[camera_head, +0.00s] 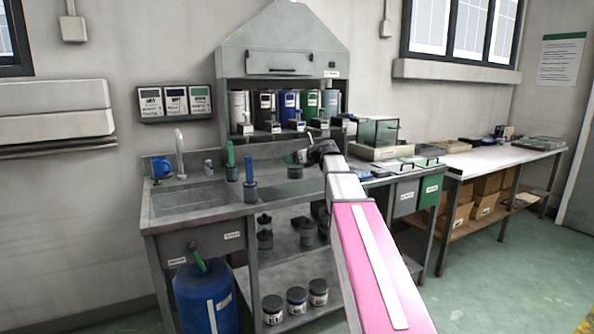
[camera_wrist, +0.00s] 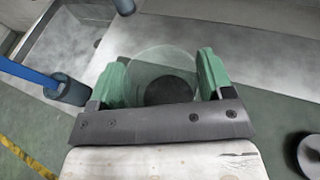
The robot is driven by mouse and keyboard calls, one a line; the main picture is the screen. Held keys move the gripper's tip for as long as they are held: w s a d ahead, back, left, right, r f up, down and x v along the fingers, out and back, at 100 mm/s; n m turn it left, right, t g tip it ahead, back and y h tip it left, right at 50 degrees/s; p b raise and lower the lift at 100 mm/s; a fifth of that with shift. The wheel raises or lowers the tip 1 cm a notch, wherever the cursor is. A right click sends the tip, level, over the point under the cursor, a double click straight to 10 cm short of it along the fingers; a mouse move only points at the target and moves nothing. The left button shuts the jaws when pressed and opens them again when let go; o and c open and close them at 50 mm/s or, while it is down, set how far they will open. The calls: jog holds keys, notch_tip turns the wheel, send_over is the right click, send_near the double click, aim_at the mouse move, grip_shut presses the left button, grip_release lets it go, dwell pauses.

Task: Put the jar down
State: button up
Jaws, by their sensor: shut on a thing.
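The jar (camera_wrist: 172,88) is round and clear with something dark inside, seen from above in the wrist view. My gripper (camera_wrist: 163,72) has green fingers on both sides of it and is shut on it. In the head view, my gripper (camera_head: 314,152) is over the grey bench, right of the sink, and the arm hides part of this area. I cannot tell whether the jar's base touches the bench top (camera_wrist: 150,42).
A blue-handled tool stands in a dark cup (camera_wrist: 67,88) left of the jar. A green-handled tool (camera_head: 231,155) stands near the sink (camera_head: 185,200). Several cans line the hood shelf behind. A glass case (camera_head: 379,133) stands to the right. Lidded pots (camera_head: 297,296) sit on the low shelf.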

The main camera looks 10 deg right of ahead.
aim_at(297, 168)
jog(key=shift+w+d+f, duration=0.4)
jog(key=shift+w+d, duration=0.1)
jog(key=shift+w, duration=0.05)
jog(key=shift+f, duration=2.05)
jog(key=o, duration=1.6)
jog(key=shift+f, duration=0.15)
jog(key=v, duration=1.2)
